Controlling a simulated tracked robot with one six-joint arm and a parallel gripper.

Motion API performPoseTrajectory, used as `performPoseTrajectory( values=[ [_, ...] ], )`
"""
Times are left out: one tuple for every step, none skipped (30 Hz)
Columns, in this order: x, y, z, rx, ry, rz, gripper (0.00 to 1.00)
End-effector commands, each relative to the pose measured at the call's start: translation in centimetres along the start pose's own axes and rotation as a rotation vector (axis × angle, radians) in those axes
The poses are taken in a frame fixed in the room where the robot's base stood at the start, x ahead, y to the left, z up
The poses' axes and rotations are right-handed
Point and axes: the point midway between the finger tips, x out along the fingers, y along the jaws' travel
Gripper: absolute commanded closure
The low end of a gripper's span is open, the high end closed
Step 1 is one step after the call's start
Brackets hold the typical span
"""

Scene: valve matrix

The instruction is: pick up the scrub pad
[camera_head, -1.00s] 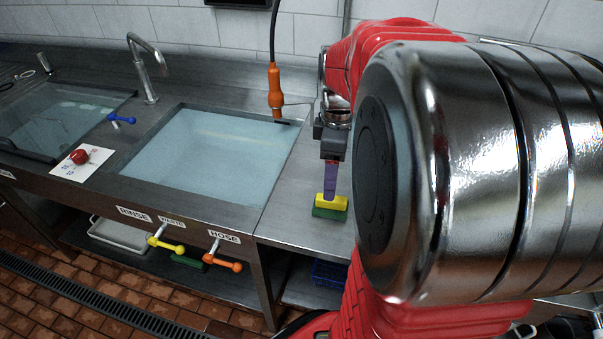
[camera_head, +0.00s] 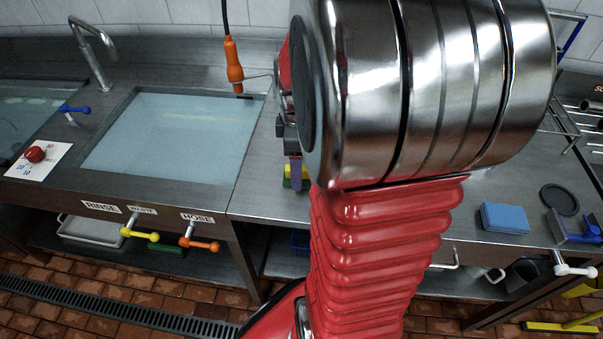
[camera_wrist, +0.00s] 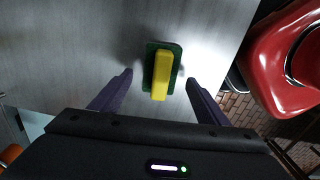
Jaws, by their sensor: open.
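The scrub pad, a green base with a yellow block on top, lies flat on the steel counter in the wrist view (camera_wrist: 161,75). In the head view only its left edge (camera_head: 286,183) shows, as my arm hides the rest. My gripper (camera_wrist: 159,78) is open, with one purple finger to each side of the pad in the wrist view and a gap on both sides. In the head view my gripper (camera_head: 295,172) points down over the pad and is partly hidden. I cannot tell the exact height of the fingertips above the counter.
A water-filled sink (camera_head: 165,138) lies left of the pad, with an orange hose nozzle (camera_head: 234,62) behind. A blue sponge (camera_head: 504,218) and a dark round disc (camera_head: 559,199) lie on the counter at right. The steel counter (camera_head: 262,180) around the pad is clear.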

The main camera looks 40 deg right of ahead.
Motion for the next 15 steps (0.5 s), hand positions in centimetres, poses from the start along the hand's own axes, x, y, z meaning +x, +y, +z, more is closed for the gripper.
performPoseTrajectory(
  values=[
    [0.7,0.0,0.0,0.000,-0.001,-0.002,0.31],
    [1.0,0.0,0.0,0.000,-0.001,-0.002,0.31],
    [1.4,0.0,0.0,0.000,0.000,-0.001,0.31],
    [1.6,0.0,0.0,0.000,0.000,-0.001,0.31],
    [1.7,0.0,0.0,0.000,0.000,-0.001,0.31],
    [1.8,0.0,0.0,0.000,0.000,-0.001,0.31],
    [1.9,0.0,0.0,-0.001,0.000,0.000,0.31],
    [1.9,0.0,0.0,-0.001,0.000,0.000,0.31],
    [1.9,0.0,0.0,-0.001,0.000,0.001,0.31],
    [1.9,0.0,0.0,-0.001,0.000,0.001,0.31],
    [1.9,0.0,0.0,-0.001,0.000,0.001,0.31],
    [1.9,0.0,0.0,-0.001,0.000,0.001,0.31],
    [1.9,0.0,0.0,-0.001,0.000,0.001,0.31],
    [1.9,0.0,0.0,-0.001,0.000,0.001,0.31],
    [1.9,0.0,0.0,-0.001,0.000,0.001,0.31]
  ],
)
